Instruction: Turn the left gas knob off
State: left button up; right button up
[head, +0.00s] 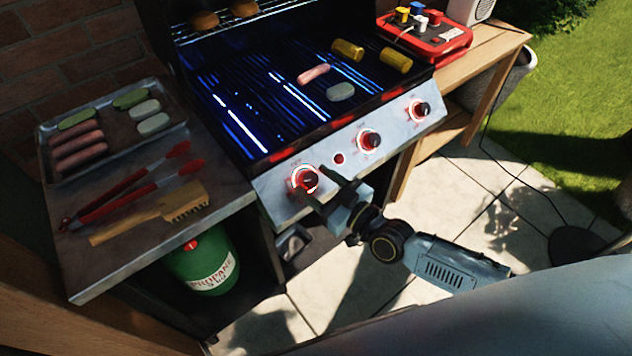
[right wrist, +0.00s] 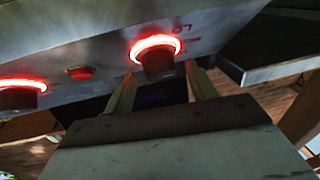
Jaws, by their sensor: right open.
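The left gas knob (head: 305,180) is a dark knob with a glowing red ring, on the silver front panel of the grill (head: 277,204). My right gripper (head: 318,186) is right at this knob, its two fingers apart and pointing at the panel. In the right wrist view the knob (right wrist: 158,64) appears between the fingertips of the open gripper (right wrist: 161,76). I cannot tell whether either finger touches it. The knob's pointer is not clear. My left gripper is not in view.
A red button (head: 339,159), a middle knob (head: 369,140) and a right knob (head: 420,109) share the panel; both knobs have red rings. Blue light shows under the grate. A side shelf at left holds a food tray (head: 46,169), tongs (head: 130,190) and a wooden brush (head: 150,213).

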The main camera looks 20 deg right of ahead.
jog(key=shift+w+a, duration=0.2)
jog(key=shift+w, duration=0.1)
jog(key=c, duration=1)
jog(key=shift+s+a+r+m+t+h+p, duration=0.15)
jog(key=shift+m+t+h+p, duration=0.15)
jog(key=shift+m+h+p, duration=0.55)
jog(key=m+t+h+p, duration=0.1)
jog(key=m+h+p, duration=0.2)
jog(key=m+p, duration=0.1)
jog(key=shift+a+m, duration=0.1)
jog(key=shift+m, duration=0.35)
jog(key=m+h+p, duration=0.1)
jog(key=m+h, duration=0.1)
jog(key=m, duration=0.1)
jog(key=m+h+p, duration=0.2)
jog(key=m+h, duration=0.1)
jog(key=shift+a, duration=0.2)
pick_arm(q)
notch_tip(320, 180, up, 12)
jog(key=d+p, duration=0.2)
jog(key=p, duration=0.1)
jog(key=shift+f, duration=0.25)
pick_arm(e)
jog(key=shift+a+m+g+h, duration=0.1)
jog(key=shift+m+g+h, duration=0.45)
jog(key=shift+m+h, duration=0.45)
jog(key=shift+m+g+h, duration=0.55)
jog(key=shift+m, duration=0.75)
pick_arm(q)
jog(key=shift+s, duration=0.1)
